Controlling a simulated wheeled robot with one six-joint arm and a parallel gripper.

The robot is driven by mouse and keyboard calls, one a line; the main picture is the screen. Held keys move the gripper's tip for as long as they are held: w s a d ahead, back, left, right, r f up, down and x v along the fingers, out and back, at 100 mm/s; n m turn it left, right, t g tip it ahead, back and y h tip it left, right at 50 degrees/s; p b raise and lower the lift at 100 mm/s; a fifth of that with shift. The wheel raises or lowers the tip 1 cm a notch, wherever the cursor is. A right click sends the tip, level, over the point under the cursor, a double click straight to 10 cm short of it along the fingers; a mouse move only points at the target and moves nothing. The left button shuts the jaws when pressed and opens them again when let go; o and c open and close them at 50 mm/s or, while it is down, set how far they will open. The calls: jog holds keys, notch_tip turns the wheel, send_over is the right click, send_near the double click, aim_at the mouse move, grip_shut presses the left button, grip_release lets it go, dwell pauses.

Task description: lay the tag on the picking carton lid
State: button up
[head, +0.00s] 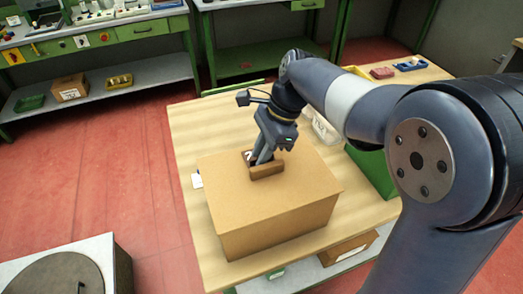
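The picking carton (270,215) is a closed brown box on the wooden table, with its flat lid on top. A small brown open-topped holder (267,173) stands on the lid toward its far side. My gripper (260,160) points down at this holder, and its fingertips are partly hidden by the holder's front wall. A small white piece with a dark mark (249,155), perhaps the tag, shows at the left of the fingers. I cannot tell whether the fingers grip it.
The near part of the lid is bare. A white card (197,181) lies on the table (185,130) left of the carton. A green crate (372,170) and a clear bag (322,128) stand to the right. A red block (382,73) and a blue tray (410,65) lie at the back.

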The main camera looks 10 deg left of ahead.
jog(key=v, duration=1.2)
jog(key=shift+s+a+r, duration=0.1)
